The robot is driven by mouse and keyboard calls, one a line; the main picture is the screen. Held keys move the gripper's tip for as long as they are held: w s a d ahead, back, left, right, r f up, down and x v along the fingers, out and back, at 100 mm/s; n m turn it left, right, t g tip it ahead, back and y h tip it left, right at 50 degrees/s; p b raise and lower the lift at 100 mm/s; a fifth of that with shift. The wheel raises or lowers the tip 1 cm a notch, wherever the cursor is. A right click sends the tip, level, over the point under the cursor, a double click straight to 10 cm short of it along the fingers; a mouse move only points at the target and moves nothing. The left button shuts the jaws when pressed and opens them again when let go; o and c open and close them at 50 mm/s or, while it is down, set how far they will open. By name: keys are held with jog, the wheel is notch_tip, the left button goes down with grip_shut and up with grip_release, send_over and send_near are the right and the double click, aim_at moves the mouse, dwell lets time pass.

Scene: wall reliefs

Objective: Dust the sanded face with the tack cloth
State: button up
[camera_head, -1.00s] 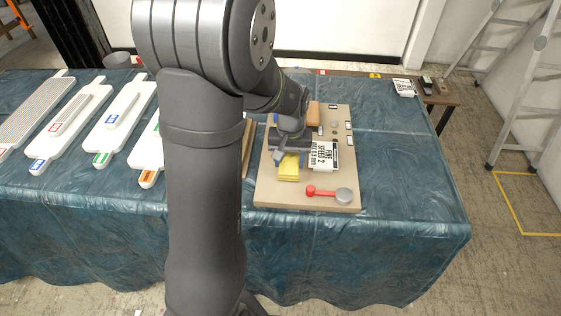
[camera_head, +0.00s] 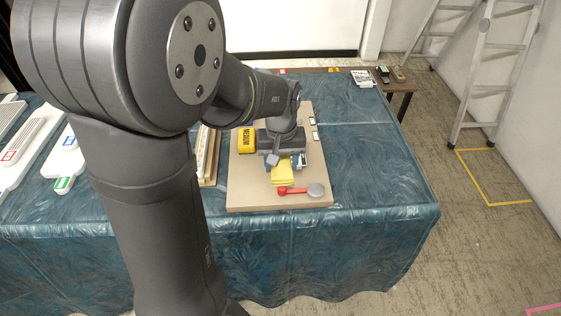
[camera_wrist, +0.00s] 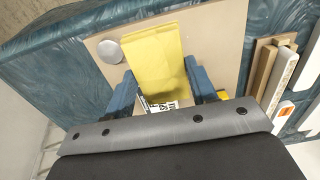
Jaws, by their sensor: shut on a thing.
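The yellow tack cloth (camera_head: 283,175) is a folded pad over the front part of the beige board; it also shows in the wrist view (camera_wrist: 153,55). My gripper (camera_head: 283,160) is shut on the cloth, with a blue finger on each side of it in the wrist view (camera_wrist: 163,88). I cannot tell whether the cloth touches the board. White relief panels (camera_head: 62,158) lie on the left of the table, partly hidden by my arm. Which face is the sanded one cannot be told.
The beige board (camera_head: 250,195) also bears a yellow block marked MEDIUM (camera_head: 247,140) and a red-handled tool with a grey disc (camera_head: 315,190). A wood-and-white piece (camera_head: 207,155) stands left of the board.

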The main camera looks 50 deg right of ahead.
jog(key=w+d+r+n, duration=0.1)
jog(key=w+d+n, duration=0.25)
jog(key=w, duration=0.65)
jog(key=w+d+n, duration=0.2)
jog(key=w+d, duration=0.2)
jog(key=w, duration=0.7)
jog(key=w+a+n, duration=0.3)
jog(key=w+n, duration=0.1)
jog(key=w, duration=1.4)
jog(key=shift+a+f, duration=0.2)
jog(key=shift+f, duration=3.75)
jog(key=shift+s+a+f, duration=0.15)
jog(key=shift+s+a, duration=0.9)
jog(key=shift+s, duration=0.05)
jog(key=shift+s+a, duration=6.35)
jog(key=shift+a, duration=0.05)
jog(key=shift+m, duration=0.25)
jog(key=shift+w+d, duration=7.5)
jog(key=shift+d, duration=0.05)
notch_tip(320, 180, up, 8)
